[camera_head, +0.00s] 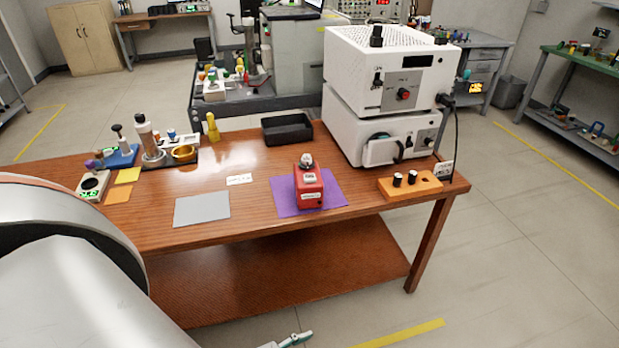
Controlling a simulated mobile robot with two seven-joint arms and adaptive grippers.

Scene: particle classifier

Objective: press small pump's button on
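A small red boxy device (309,190), which may be the small pump, stands upright on a purple mat (335,199) near the table's front edge. It has a pale round top and white labels too small to read. I cannot make out which part is its button. A large pale link of my arm fills the lower left. A small grey tip at the bottom edge, low in front of the table, seems to be part of my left gripper (296,340). It is apart from the red device, and most of it is cut off. My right gripper is out of view.
Two stacked white instruments (350,75) stand at the table's right end, with an orange block (428,187) holding black-topped vials before them. A black tray (287,130) lies behind the red device. A grey mat (202,209) lies left of it. Several tools and bottles crowd the table's left end.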

